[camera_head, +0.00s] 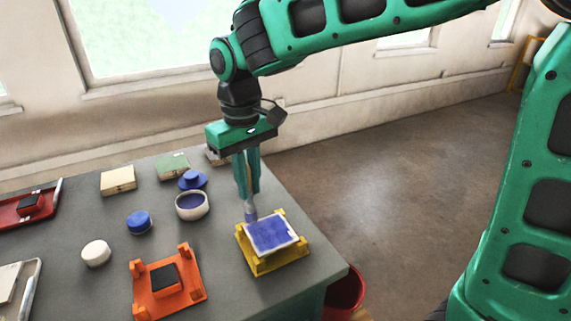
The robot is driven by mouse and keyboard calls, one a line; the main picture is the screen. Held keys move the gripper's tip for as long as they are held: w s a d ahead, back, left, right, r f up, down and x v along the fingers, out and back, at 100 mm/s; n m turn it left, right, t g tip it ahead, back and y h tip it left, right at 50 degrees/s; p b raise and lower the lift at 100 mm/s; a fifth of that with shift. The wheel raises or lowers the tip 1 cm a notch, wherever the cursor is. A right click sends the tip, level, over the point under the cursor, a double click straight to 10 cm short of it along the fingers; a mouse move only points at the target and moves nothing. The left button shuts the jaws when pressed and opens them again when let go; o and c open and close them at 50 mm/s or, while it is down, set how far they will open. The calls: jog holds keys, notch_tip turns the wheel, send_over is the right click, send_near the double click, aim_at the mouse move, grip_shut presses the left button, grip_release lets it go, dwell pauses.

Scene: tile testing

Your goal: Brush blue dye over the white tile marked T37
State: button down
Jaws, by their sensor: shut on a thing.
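A tile (272,234) lies in a yellow holder (264,267) near the right end of the grey table. Blue covers most of its face, with a pale rim along the edges. No T37 mark can be read. My gripper (249,192) points down over the tile's back left corner. It is shut on a brush (251,212), whose lower end is at or just above that corner; contact cannot be told. A white bowl with blue dye (191,205) stands left of the gripper. A blue lid-like piece (193,180) lies behind the bowl.
An orange holder (168,284) with a black pad is at the front. A blue round pot (138,221) and a white one (96,252) stand left. Boxes (118,180) line the back. A red tray (28,206) is far left. A red bin (344,292) stands beside the table.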

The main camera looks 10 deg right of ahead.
aim_at(247, 165)
jog(key=shift+r, duration=0.7)
jog(key=shift+w+r, duration=0.1)
jog(key=shift+r, duration=0.15)
jog(key=shift+d+r, duration=0.1)
jog(key=shift+r, duration=2.3)
